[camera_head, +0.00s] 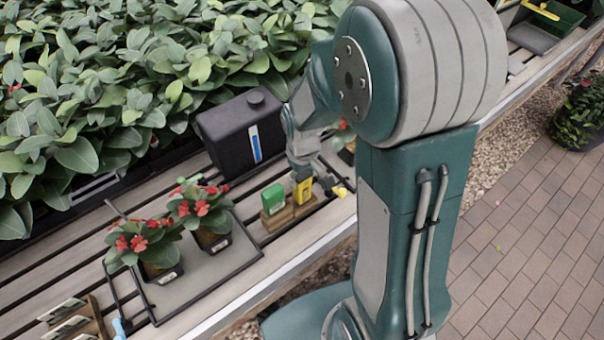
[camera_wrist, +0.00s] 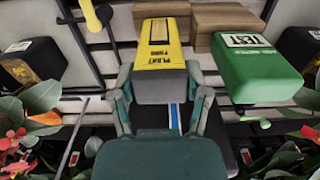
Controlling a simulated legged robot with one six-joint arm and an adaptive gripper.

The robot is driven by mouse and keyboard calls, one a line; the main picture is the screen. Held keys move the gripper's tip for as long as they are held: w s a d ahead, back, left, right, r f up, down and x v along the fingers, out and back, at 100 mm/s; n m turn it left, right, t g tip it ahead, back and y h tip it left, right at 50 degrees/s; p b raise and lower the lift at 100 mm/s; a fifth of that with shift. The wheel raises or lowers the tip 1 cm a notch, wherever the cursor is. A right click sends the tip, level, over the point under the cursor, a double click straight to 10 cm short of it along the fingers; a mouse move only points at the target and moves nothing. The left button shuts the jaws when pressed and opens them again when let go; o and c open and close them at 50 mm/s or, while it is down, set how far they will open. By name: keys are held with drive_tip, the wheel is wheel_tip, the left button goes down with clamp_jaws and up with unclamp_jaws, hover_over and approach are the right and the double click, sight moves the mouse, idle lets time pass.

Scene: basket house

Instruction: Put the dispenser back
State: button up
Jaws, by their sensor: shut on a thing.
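A yellow dispenser (camera_wrist: 163,45) with dark lettering is between the two fingers of my gripper (camera_wrist: 158,82) in the wrist view. My gripper is shut on its upper end. In the head view the yellow dispenser (camera_head: 303,190) is upright at the wooden holder (camera_head: 288,217), right of a green box (camera_head: 273,199). The green box also shows in the wrist view (camera_wrist: 262,72), apart from my fingers. The holder (camera_wrist: 225,20) is partly hidden behind both; I cannot tell whether the yellow dispenser's base is fully seated in it. My gripper (camera_head: 301,168) is partly hidden in the head view.
A black jug (camera_head: 242,135) with a blue stripe stands close behind the holder. Potted red-flowered plants (camera_head: 160,248) stand on a grey tray (camera_head: 205,265) to the left. A yellow-headed tool (camera_head: 340,191) lies at the right. Leafy plants (camera_head: 120,80) fill the back.

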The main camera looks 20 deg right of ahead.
drive_tip(key=o, duration=1)
drive_tip(key=shift+o, duration=0.2)
wheel_tip(320, 180, up, 12)
drive_tip(key=s+r+m+t, duration=0.3)
drive_tip(key=s+r+t, duration=0.2)
drive_tip(key=s+r, duration=0.5)
drive_tip(key=s, duration=0.4)
drive_tip(key=shift+m+t, duration=0.3)
